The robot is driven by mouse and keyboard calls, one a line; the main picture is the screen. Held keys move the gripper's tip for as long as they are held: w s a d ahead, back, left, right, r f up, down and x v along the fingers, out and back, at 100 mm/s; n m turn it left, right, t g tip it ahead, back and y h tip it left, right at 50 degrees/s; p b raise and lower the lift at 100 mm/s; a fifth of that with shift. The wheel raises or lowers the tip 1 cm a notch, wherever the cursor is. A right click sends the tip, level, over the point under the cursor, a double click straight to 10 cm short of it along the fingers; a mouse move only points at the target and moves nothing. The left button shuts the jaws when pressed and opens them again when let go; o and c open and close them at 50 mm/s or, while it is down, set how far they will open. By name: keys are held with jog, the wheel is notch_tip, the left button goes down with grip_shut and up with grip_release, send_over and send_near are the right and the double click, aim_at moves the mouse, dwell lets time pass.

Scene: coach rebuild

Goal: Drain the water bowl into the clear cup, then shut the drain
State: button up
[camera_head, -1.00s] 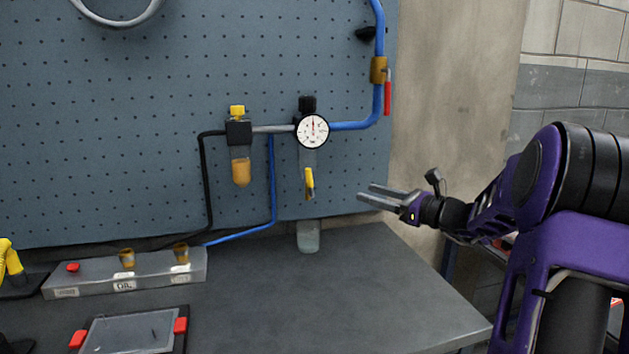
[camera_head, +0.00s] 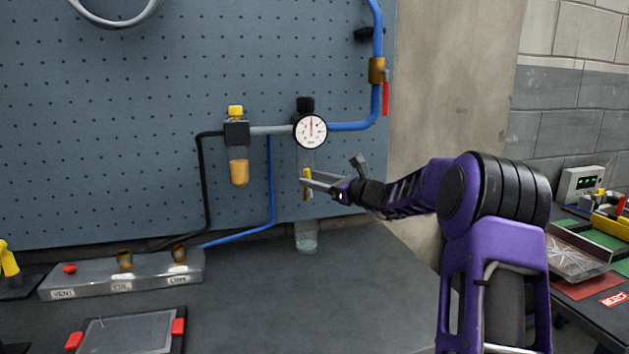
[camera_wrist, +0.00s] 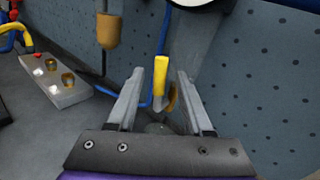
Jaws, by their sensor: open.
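The grey water bowl (camera_head: 307,158) hangs below the round gauge on the pegboard. A yellow drain lever (camera_head: 307,178) sits at its lower end, pointing roughly up and down. The clear cup (camera_head: 306,240) stands on the bench under the bowl; its contents are hard to make out. My gripper (camera_head: 306,182) is at the lever, coming from the right. In the wrist view the open fingers (camera_wrist: 160,77) stand on either side of the yellow lever (camera_wrist: 161,72), with a gap showing on each side. The grey bowl (camera_wrist: 196,45) rises behind the right finger.
A filter with an amber bowl (camera_head: 239,172) hangs left of the gauge. A blue hose (camera_head: 271,185) runs down between them. A red-handled valve (camera_head: 386,98) is at upper right. A labelled grey block (camera_head: 80,282) lies at left. The bench right of the cup is clear.

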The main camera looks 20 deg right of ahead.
jog(key=shift+w+a, duration=0.1)
jog(key=shift+w, duration=0.05)
jog(key=shift+c, duration=0.2)
grip_shut()
dwell(1.2)
